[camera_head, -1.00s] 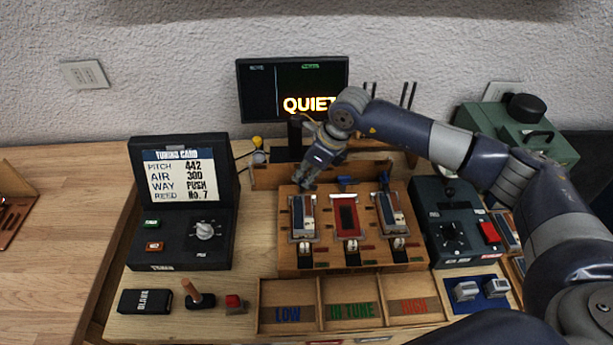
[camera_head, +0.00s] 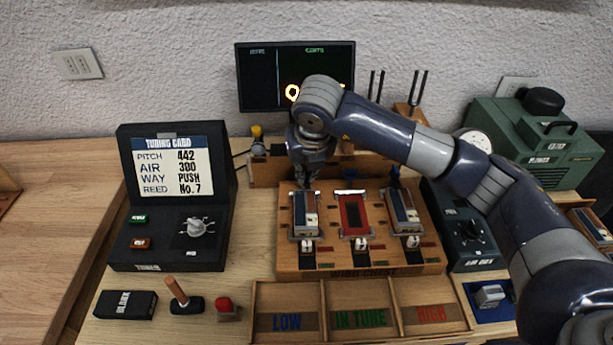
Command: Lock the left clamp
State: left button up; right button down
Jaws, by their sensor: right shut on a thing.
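The wooden tuning block (camera_head: 371,264) holds three reed stations side by side. The left station (camera_head: 305,213) carries a blue and white reed block in a metal frame, the middle a red plate (camera_head: 353,214), the right another blue and white block (camera_head: 402,212). My right gripper (camera_head: 305,182) points down at the back end of the left station, shut on what appears to be the left clamp's lever. The gripper hides this lever, so its position cannot be told. The right clamp's blue lever (camera_head: 395,176) stands at the back of the right station. My left gripper is not in view.
The tuning card console (camera_head: 172,240) stands left of the block. A dark box with a knob (camera_head: 470,229) and a green machine (camera_head: 535,142) are at right. Bins marked low (camera_head: 287,295), in tune and high lie in front. My right arm partly covers the screen (camera_head: 258,80).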

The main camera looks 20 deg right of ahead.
jog(key=shift+s+a+f+m+h+b, duration=0.1)
jog(key=shift+f+m+h+b, duration=0.1)
jog(key=shift+m+b, duration=0.25)
jog(key=shift+a+f+m+h+b, duration=0.1)
jog(key=shift+m+h+b, duration=0.15)
jog(key=shift+m, duration=0.3)
jog(key=c, duration=1.7)
grip_release()
jog(key=shift+d, duration=0.1)
jog(key=shift+r, duration=0.5)
jog(key=v, duration=1.1)
